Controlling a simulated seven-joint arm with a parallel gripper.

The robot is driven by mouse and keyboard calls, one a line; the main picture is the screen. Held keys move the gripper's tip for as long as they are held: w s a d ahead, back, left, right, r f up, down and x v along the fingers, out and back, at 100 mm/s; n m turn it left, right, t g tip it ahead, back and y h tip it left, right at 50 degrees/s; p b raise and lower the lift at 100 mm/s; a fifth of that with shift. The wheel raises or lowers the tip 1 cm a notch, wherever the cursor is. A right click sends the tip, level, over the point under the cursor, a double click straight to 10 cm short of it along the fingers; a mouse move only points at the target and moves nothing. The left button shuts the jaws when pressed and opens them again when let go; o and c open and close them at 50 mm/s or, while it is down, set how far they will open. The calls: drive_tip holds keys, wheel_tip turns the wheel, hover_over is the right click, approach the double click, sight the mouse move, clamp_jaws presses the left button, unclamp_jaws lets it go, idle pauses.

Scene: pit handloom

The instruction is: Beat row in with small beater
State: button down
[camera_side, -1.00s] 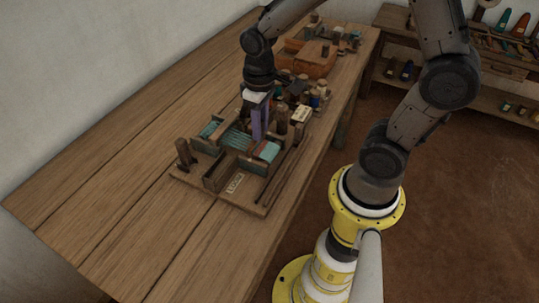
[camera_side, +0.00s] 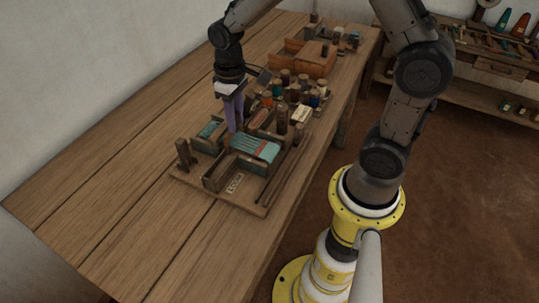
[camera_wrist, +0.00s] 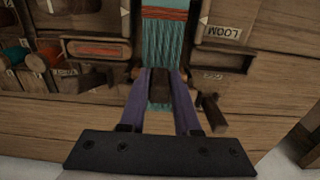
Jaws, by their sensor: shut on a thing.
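The small loom (camera_side: 213,182) stands on a wooden base on the bench. Its teal warp threads (camera_side: 257,148) carry a band of red and orange rows, which also shows at the top of the wrist view (camera_wrist: 165,15). My gripper (camera_side: 235,128) is at the far left side of the loom, pointing down. In the wrist view its purple fingers (camera_wrist: 160,100) are shut on a dark wooden piece (camera_wrist: 159,88), apparently the small beater. It lies over the teal threads, away from the coloured rows. Its lower edge is hidden, so I cannot tell how deep it sits among the threads.
A holder (camera_wrist: 95,48) with a reddish item lies beside the loom. Several bobbins and jars (camera_side: 302,85) stand behind it, with an orange-brown box (camera_side: 305,57) farther back. A wooden post (camera_side: 183,153) rises at the left. The bench (camera_side: 110,185) is clear at left.

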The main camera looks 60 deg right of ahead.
drive_tip(key=c, duration=0.6)
unclamp_jaws()
drive_tip(key=shift+r, duration=3.3)
